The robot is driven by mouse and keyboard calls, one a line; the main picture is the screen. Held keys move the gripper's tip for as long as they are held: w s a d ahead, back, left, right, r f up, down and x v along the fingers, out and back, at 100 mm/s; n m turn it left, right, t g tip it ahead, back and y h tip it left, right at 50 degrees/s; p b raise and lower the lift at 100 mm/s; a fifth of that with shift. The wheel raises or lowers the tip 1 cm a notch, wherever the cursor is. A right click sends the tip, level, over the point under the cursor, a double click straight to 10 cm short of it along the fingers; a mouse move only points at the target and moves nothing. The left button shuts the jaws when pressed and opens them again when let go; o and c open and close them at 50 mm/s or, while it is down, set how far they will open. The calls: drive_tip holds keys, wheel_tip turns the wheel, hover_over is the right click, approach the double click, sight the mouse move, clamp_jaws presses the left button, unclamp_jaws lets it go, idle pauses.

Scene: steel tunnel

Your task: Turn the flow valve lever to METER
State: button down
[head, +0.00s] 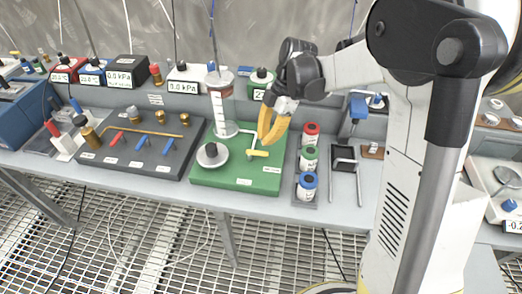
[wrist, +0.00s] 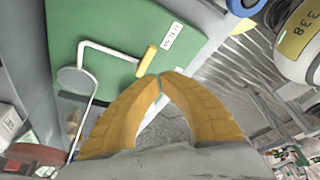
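The flow valve lever (head: 258,153) is a small yellow bar on the green board (head: 205,178), at the end of a white pipe. It also shows in the wrist view (wrist: 147,61), just beyond my fingertips, beside a small white label (wrist: 172,36) whose text I cannot read. My gripper (head: 265,142) hangs over the board right by the lever. In the wrist view my gripper (wrist: 159,75) has its two yellow fingertips meeting, with nothing seen between them. I cannot tell whether the tips touch the lever.
A dark board with small valves (head: 137,145) lies to the left.

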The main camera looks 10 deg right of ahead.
drive_tip(key=shift+v, duration=2.4)
drive_tip(key=shift+s+a+r, duration=0.1)
drive_tip(key=shift+a, duration=0.05)
drive_tip(key=s+d+r+m+t+h, duration=0.1)
drive_tip(key=s+m+t, duration=0.3)
drive_tip(key=s+m, duration=0.5)
drive_tip(key=s+d+r+m+t+h, duration=0.1)
drive_tip(key=s+r+m+t+h, duration=0.1)
drive_tip(key=s+m, duration=0.7)
drive_tip(key=r+m+t, duration=0.1)
drive_tip(key=m+t, duration=0.1)
drive_tip(key=m, duration=0.1)
drive_tip(key=shift+d+r+h, duration=0.3)
drive_tip(key=shift+d+r, duration=0.05)
